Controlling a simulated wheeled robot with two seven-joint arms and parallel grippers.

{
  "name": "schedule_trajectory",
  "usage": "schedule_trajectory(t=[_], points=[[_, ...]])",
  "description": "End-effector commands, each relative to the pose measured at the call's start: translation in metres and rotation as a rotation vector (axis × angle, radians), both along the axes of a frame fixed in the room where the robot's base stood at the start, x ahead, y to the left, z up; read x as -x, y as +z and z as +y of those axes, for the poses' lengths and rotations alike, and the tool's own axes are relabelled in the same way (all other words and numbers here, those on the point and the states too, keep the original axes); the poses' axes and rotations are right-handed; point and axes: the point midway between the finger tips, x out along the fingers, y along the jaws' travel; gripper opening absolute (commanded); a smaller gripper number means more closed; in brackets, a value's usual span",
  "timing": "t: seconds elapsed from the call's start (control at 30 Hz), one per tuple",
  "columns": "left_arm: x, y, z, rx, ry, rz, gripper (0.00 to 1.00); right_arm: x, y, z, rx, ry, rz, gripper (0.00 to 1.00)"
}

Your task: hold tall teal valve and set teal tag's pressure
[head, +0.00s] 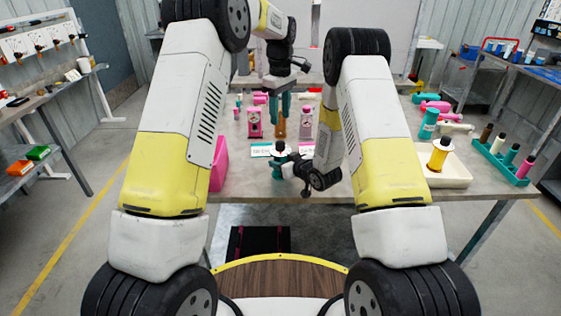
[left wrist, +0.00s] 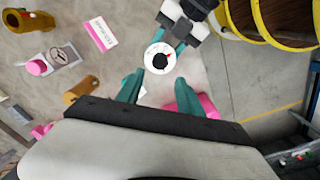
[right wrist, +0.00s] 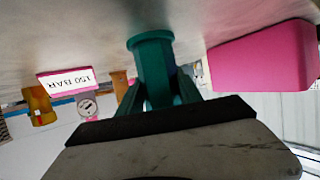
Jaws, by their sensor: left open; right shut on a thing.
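The teal valve (head: 276,170) stands upright at the table's front edge, with a white dial and black knob (head: 280,149) on top. My right gripper (head: 292,168) is shut on its body; the right wrist view shows the teal body (right wrist: 152,58) between the fingers. My left gripper (head: 280,122) is open above it, fingers pointing down.
A pink-edged tag (head: 308,148) reads 150 BAR in the right wrist view (right wrist: 68,80). A pink bin (head: 219,165) stands left of the valve. Pink gauge units (head: 254,124) stand behind. A cream tray (head: 452,176) and a teal rack (head: 497,167) are at the right.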

Motion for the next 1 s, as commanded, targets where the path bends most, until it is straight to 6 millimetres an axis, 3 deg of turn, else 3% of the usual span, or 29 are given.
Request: schedule_trajectory(t=[0.17,0.27,1.0], points=[[0.0,0.001,0.0,0.0,-0.096,0.0,0.54,0.0,0.0,0.0,0.0,0.0,0.0,0.0],[0.0,0.003,0.0,0.0,-0.249,0.0,0.54,0.0,0.0,0.0,0.0,-0.001,0.0,0.0],[0.0,0.019,0.0,0.001,-1.866,-0.001,0.54,0.0,0.0,0.0,0.0,-0.001,0.0,0.0]])
